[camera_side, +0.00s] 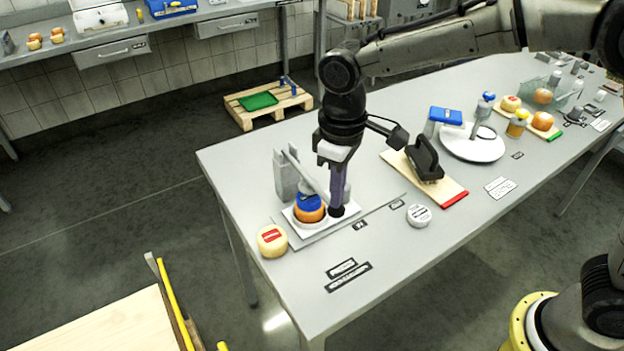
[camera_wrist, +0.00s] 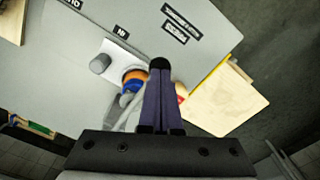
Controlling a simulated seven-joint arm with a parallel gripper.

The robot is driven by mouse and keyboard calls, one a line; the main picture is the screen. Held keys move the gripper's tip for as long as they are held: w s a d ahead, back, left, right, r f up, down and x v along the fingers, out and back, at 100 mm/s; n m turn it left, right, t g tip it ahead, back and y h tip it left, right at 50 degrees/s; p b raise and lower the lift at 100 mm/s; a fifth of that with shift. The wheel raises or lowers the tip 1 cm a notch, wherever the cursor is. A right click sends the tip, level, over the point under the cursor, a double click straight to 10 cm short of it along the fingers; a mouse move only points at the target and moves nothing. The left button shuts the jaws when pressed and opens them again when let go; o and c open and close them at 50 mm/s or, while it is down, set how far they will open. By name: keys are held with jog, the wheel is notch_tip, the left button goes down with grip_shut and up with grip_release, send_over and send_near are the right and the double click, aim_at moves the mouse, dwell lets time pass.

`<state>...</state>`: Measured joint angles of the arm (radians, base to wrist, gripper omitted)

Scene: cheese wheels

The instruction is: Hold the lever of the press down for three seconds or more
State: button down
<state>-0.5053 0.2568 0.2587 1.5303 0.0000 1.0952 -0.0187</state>
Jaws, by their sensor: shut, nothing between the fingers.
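The press (camera_side: 285,178) stands at the near left end of the grey table, with grey posts and a white base. Its grey lever (camera_side: 304,170) slopes down to the right, toward a black knob (camera_side: 337,212). An orange cheese wheel (camera_side: 309,213) with a blue top sits in the press; it also shows in the wrist view (camera_wrist: 134,77). My gripper (camera_side: 337,203) points down, shut and empty, its fingertips at the black knob, which shows beyond them in the wrist view (camera_wrist: 158,63). Whether they press on it I cannot tell. The fingers hide part of the lever.
A pale cheese wheel (camera_side: 272,241) with a red label stands left of the press. A round white-topped tin (camera_side: 418,215) and a wooden board (camera_side: 452,190) with a black-handled tool (camera_side: 426,158) lie to the right. The table's front, by the labels, is mostly clear.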

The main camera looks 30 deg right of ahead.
jog(key=shift+s+f, duration=0.1)
jog(key=shift+f, duration=1.55)
dwell(6.0)
